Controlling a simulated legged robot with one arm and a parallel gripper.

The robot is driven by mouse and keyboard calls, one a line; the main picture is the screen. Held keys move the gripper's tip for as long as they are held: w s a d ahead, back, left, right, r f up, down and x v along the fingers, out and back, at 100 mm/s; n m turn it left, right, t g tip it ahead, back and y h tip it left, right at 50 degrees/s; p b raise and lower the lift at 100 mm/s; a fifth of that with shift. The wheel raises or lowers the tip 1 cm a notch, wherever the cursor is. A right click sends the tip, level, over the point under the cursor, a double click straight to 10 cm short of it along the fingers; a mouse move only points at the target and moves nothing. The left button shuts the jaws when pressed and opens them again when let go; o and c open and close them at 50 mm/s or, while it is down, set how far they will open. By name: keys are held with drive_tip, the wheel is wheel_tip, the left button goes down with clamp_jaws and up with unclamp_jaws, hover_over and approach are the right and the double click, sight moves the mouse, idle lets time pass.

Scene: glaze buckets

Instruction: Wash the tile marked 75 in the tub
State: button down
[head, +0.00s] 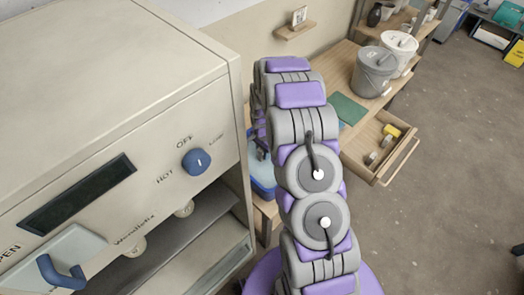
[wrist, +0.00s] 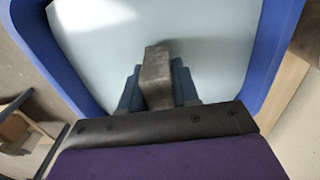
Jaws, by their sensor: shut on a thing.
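My gripper (wrist: 157,90) is shut on a grey-brown slab-like piece (wrist: 156,70), seen nearly end-on in the wrist view. It may be the tile, but no number 75 can be read on it. The gripper and piece are over the blue-rimmed tub (wrist: 280,45), whose pale inside fills the view behind them. I cannot tell whether the piece touches what is in the tub. In the head view the tub (head: 262,182) shows only partly, between the big cabinet and my arm. My gripper is mostly hidden there.
A large beige cabinet (head: 110,70) with a blue knob (head: 196,162) stands close on the left. A grey bucket (head: 373,73) and a white bucket (head: 404,47) stand on the wooden bench, near a green mat (head: 346,108). An open drawer (head: 385,172) juts out right.

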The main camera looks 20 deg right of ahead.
drive_tip(key=shift+f, duration=0.25)
drive_tip(key=shift+a+f, duration=0.25)
drive_tip(key=shift+f, duration=0.2)
drive_tip(key=shift+a+f, duration=0.2)
drive_tip(key=shift+f, duration=0.25)
drive_tip(key=shift+d+f, duration=0.2)
drive_tip(key=shift+f, duration=0.4)
drive_tip(key=shift+d+f, duration=0.2)
drive_tip(key=shift+f, duration=0.35)
drive_tip(key=shift+a+f, duration=0.25)
drive_tip(key=shift+f, duration=0.75)
drive_tip(key=shift+d, duration=0.1)
drive_tip(key=shift+a, duration=0.65)
